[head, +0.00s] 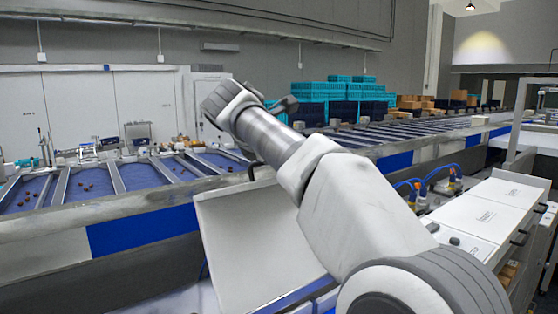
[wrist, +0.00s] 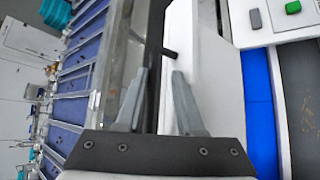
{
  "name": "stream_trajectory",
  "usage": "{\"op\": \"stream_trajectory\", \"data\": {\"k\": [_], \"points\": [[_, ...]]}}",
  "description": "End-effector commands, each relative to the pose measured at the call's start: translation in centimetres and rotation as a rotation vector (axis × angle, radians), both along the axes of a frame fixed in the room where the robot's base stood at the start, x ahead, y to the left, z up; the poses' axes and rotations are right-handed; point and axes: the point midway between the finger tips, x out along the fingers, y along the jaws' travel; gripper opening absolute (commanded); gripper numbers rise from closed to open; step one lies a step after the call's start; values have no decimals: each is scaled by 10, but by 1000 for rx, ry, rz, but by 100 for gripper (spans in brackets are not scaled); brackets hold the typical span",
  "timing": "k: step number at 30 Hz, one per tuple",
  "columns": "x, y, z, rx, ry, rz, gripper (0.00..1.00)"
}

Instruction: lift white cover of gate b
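A white panel (head: 255,240) stands tilted below my arm in the head view, with a short black handle (head: 252,172) at its top edge. Flat white covers (head: 505,192) with black handles lie on the right; their lettering is too small to read, so I cannot tell which is gate b. My gripper (wrist: 160,72) is open in the wrist view, its two grey fingers apart. A white surface (wrist: 208,75) lies beside the right finger, with a small black peg (wrist: 170,55) at its edge ahead of the fingertips. I cannot tell whether either finger touches anything.
Blue sorting lanes (head: 135,176) with some dates run along the left behind a metal rail. Blue hoses (head: 440,172) stand between my arm and the right covers. A green button (wrist: 293,7) and a dark button (wrist: 256,18) show in the wrist view. Teal crates (head: 345,92) are stacked behind.

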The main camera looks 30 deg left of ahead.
Motion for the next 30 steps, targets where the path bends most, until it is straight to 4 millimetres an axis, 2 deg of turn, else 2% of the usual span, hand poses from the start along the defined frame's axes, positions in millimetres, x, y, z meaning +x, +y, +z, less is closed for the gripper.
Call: {"op": "stream_trajectory", "data": {"k": [3,8,22,30], "points": [[-3,1,-5,-7,11,1,44],[-17,-1,4,-6,11,4,44],[-106,-20,71,0,2,4,44],[-137,-27,93,1,0,1,44]]}}
